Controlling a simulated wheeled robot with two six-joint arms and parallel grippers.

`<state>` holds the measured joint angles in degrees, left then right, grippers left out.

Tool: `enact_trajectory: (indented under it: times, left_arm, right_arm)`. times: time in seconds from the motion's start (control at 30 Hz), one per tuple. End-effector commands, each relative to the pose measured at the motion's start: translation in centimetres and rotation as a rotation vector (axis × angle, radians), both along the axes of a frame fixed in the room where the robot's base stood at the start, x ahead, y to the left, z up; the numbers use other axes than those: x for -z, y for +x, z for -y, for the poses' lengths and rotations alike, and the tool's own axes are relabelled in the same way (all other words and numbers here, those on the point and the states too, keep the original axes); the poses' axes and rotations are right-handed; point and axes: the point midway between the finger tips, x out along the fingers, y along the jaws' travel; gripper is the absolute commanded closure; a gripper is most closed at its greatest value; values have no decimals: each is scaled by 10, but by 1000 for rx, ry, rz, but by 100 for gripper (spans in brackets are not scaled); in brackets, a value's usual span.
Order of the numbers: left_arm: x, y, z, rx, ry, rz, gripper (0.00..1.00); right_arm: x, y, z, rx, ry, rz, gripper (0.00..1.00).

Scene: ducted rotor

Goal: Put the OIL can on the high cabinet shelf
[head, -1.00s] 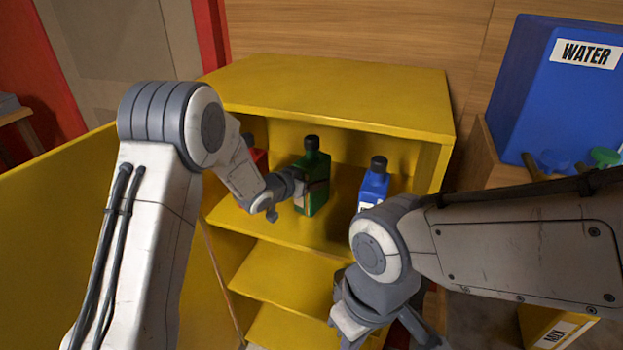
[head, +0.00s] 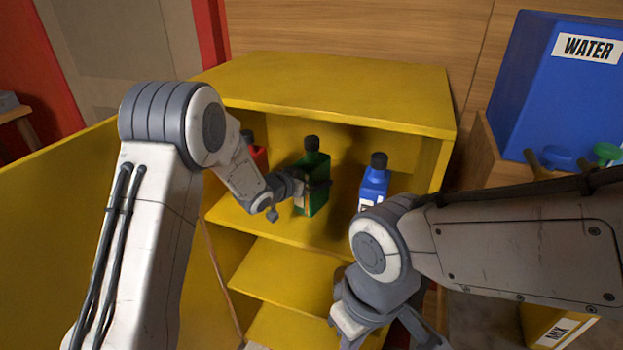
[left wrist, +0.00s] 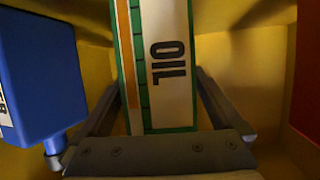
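The green OIL can (head: 313,190), with a dark cap, stands upright on the top inner shelf (head: 245,222) of the yellow cabinet (head: 330,85). Its label faces me in the left wrist view (left wrist: 165,60). My left gripper (head: 308,190) reaches into this compartment. My right gripper (head: 395,335) is low in front of the cabinet, partly cut off by the lower picture edge. Its fingers are unclear.
A red can (head: 256,155) stands left of the OIL can, partly behind my left arm. A blue can (head: 374,183) stands to its right. Lower shelves (head: 290,270) look empty where visible. A yellow door (head: 60,220) stands open at left. A blue WATER container (head: 545,100) is at right.

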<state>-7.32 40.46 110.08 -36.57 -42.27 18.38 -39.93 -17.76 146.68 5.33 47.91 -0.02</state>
Motion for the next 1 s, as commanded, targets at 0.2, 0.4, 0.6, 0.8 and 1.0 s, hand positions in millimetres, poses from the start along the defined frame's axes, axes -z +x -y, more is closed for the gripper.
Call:
enact_trajectory:
  times: [0.2,0.4,0.6,0.8,1.0]
  left_arm:
    - [3,-1,0,0,3,-6,0]
    - [3,-7,-5,0,2,-6,0]
    - [1,-15,-10,0,2,-5,0]
    - [1,-24,-15,-1,1,-5,0]
    - [1,-32,-21,-1,3,-4,0]
  right_arm:
    - [0,0,0,0,0,0,100]
    - [1,0,0,0,0,0,100]
    - [1,0,0,0,0,0,100]
    - [2,0,0,0,0,0,100]
    - [2,0,0,0,0,0,100]
